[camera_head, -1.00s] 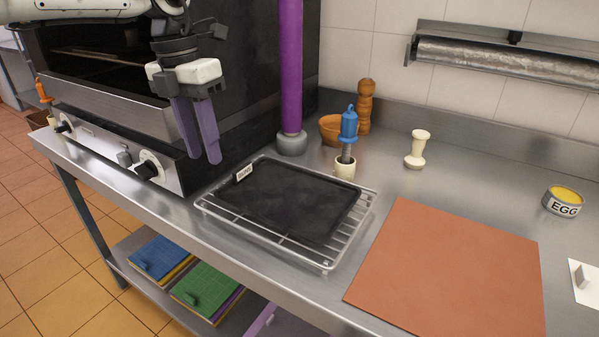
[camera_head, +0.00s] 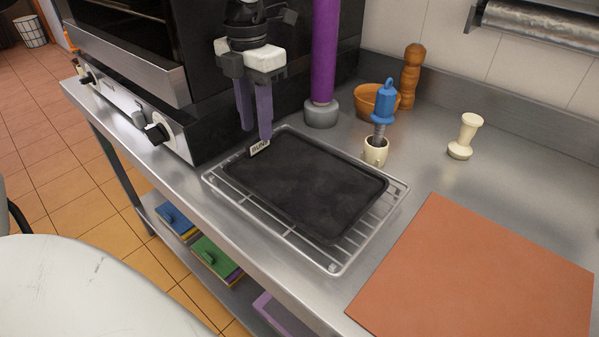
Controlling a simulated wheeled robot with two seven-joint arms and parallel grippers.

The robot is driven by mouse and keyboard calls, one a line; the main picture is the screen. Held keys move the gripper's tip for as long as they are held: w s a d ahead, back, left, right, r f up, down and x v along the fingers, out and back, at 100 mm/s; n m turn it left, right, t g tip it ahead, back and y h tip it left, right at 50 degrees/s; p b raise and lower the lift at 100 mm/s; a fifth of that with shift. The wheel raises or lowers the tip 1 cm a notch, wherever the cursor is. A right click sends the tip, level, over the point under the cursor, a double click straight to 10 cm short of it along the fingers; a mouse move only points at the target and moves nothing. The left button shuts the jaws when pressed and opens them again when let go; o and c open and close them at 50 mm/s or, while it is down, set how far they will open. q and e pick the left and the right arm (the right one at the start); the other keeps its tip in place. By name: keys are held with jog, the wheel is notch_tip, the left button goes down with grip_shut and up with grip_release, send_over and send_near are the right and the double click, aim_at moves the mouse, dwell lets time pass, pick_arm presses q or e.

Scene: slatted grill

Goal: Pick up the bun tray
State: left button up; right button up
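The bun tray (camera_head: 305,188) is a flat black tray with a small label reading BUNS (camera_head: 259,148) at its back left corner. It lies on a wire rack (camera_head: 340,246) on the steel counter. My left gripper (camera_head: 257,137) points down, with its two purple fingers at the tray's back left edge, next to the label. The fingers are apart with a gap between them, and nothing shows between them. I cannot tell whether they touch the tray. My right gripper is not in view.
A black oven (camera_head: 150,70) stands left of the tray. Behind it are a purple column (camera_head: 324,60), an orange bowl (camera_head: 376,101), a blue-handled tool in a cream cup (camera_head: 375,152), a wooden mill (camera_head: 411,75) and a cream press (camera_head: 465,136). A brown board (camera_head: 480,275) lies right.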

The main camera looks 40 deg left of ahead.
pick_arm(q)
jog(key=shift+f, duration=1.4)
grip_shut()
jog(key=shift+r, duration=0.1)
